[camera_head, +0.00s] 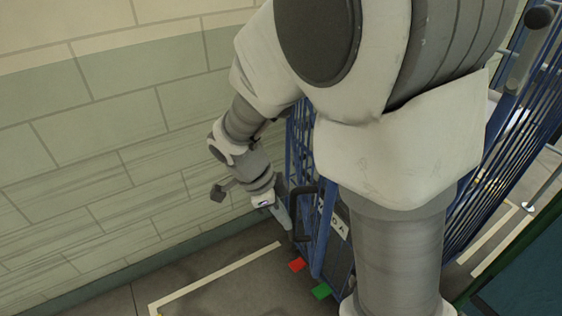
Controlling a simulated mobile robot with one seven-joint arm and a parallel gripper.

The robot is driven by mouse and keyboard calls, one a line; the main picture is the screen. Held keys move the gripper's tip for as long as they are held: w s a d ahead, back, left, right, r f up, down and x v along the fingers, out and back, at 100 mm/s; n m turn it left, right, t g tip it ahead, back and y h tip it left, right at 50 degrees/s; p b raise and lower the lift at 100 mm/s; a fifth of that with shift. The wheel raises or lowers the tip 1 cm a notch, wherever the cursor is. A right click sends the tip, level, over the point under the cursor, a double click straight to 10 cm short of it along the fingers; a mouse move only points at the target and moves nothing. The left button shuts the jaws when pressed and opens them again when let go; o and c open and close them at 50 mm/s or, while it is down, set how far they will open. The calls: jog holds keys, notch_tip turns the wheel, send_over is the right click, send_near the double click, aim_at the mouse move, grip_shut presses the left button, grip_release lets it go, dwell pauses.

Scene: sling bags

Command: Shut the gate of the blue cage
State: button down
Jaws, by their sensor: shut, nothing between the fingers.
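The blue cage (500,150), made of blue bars, stands behind my arm. My arm hides much of its middle. A narrow blue barred part (300,145) shows left of my arm, beside the wall. Below it is a blue-framed part with a white label (340,222) and a dark handle (303,212). I cannot tell for sure which part is the gate or how far it stands open. My gripper (285,222) is shut and empty, pointing down just left of the dark handle. I cannot tell whether it touches the handle.
A block wall (100,150) runs along the left. On the floor are a pale line (215,275), a red patch (297,264) and a green patch (321,291) near the cage foot. The floor left of the cage is clear. A dark green object (520,275) stands at lower right.

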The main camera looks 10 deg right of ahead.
aim_at(314, 233)
jog(key=shift+s+d+f+p, duration=0.1)
jog(key=shift+d+f+p, duration=0.1)
jog(key=shift+d, duration=0.5)
jog(key=shift+s+d+f+p, duration=0.15)
jog(key=shift+d+p, duration=0.1)
jog(key=shift+d, duration=0.5)
jog(key=shift+s+d+f+p, duration=0.1)
jog(key=shift+d+p, duration=0.1)
jog(key=shift+d, duration=0.5)
jog(key=shift+d, duration=0.15)
